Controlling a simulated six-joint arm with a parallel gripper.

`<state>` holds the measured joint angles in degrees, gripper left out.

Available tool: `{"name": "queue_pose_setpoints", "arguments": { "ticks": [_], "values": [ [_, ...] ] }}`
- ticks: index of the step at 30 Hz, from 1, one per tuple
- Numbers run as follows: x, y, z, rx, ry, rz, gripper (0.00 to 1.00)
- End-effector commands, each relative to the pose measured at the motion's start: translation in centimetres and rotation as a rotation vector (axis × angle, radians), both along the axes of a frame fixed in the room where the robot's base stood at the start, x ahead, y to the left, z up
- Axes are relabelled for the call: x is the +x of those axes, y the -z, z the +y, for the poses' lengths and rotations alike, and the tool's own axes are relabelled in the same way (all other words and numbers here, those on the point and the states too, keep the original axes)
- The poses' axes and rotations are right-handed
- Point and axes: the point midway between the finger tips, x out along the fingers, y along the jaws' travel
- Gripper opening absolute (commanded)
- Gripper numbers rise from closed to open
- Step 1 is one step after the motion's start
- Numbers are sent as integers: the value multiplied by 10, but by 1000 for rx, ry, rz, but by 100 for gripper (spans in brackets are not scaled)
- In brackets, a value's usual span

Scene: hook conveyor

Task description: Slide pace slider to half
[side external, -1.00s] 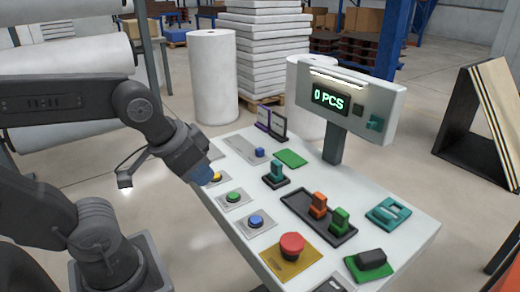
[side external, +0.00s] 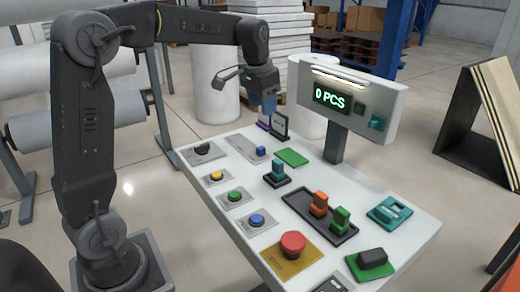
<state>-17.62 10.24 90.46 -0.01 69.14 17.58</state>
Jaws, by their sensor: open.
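A grey slider plate (side external: 242,147) with a small blue knob (side external: 261,151) lies at the far left part of the white panel; this looks like the pace slider. The knob sits near the right end of its plate. Its label is too small to read. My gripper (side external: 268,112) points down above the far edge of the panel, over the small upright frames and apart from the knob. It is open and holds nothing that I can see.
Yellow, green and blue buttons, a red mushroom button (side external: 292,242), a teal lever (side external: 278,171) and an orange and green lever tray (side external: 315,216) stand on the panel. A display (side external: 345,100) reading "0 PCS" rises on a post behind. A green pad (side external: 292,158) lies beside the slider.

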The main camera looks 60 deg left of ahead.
Motion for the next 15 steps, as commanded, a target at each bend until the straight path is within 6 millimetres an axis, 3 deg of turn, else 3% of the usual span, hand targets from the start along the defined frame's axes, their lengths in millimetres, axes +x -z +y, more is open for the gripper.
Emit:
{"name": "queue_pose_setpoints", "arguments": {
  "ticks": [3,7,10,15],
  "values": [
    [36,26,44,-14,-6,65,49],
    [61,54,83,-31,-5,118,49],
    [72,72,106,-43,-3,146,49],
    [79,88,124,-53,0,168,49]
  ]
}}
